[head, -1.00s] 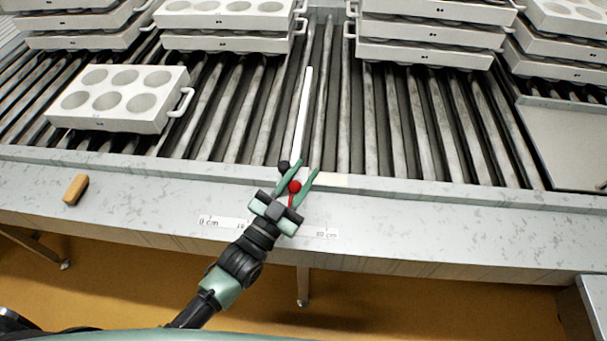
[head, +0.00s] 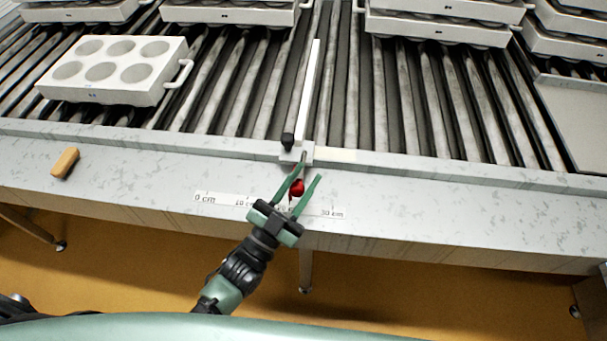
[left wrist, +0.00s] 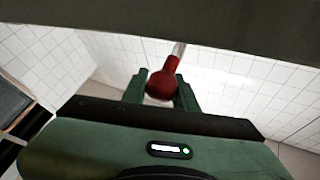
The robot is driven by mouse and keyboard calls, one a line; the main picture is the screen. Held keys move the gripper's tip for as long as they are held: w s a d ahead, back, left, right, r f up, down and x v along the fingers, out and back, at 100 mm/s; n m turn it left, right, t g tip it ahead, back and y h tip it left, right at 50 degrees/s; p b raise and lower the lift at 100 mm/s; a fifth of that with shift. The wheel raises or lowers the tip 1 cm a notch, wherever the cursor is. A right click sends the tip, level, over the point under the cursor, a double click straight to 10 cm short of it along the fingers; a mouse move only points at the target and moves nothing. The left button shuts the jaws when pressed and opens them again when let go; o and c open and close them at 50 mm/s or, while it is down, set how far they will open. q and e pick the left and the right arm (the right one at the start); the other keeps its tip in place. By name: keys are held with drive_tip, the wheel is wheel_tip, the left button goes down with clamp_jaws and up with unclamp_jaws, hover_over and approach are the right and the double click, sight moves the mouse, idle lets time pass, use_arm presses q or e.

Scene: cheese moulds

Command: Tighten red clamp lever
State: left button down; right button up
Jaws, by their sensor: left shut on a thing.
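The red clamp lever's round knob (head: 297,187) is over the bench's front ledge, just in front of the small grey clamp block (head: 296,154). A black knob (head: 288,139) stands at that block, at the near end of a long white bar (head: 309,90) lying over the rollers. My left gripper (head: 309,173) reaches in from the front and is shut on the red knob. In the left wrist view the knob (left wrist: 163,84) sits between the two green fingers, with a metal rod running up from it. My right gripper is not in view.
A scale strip (head: 235,201) lies on the ledge, partly behind my gripper. A wooden-coloured block (head: 65,162) lies at the left of the ledge. A white mould (head: 115,70) sits on the rollers (head: 420,110) at left; stacked moulds stand behind. The rollers beside the bar are free.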

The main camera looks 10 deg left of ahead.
use_arm(q)
drive_tip(key=shift+s+d+f, duration=0.2)
drive_tip(key=shift+s+f, duration=0.05)
drive_tip(key=shift+f, duration=0.05)
drive_tip(key=c, duration=1.2)
unclamp_jaws()
drive_tip(key=shift+o, duration=0.3)
drive_tip(key=shift+s+r, duration=0.15)
drive_tip(key=shift+r, duration=0.05)
drive_tip(key=shift+a, duration=0.1)
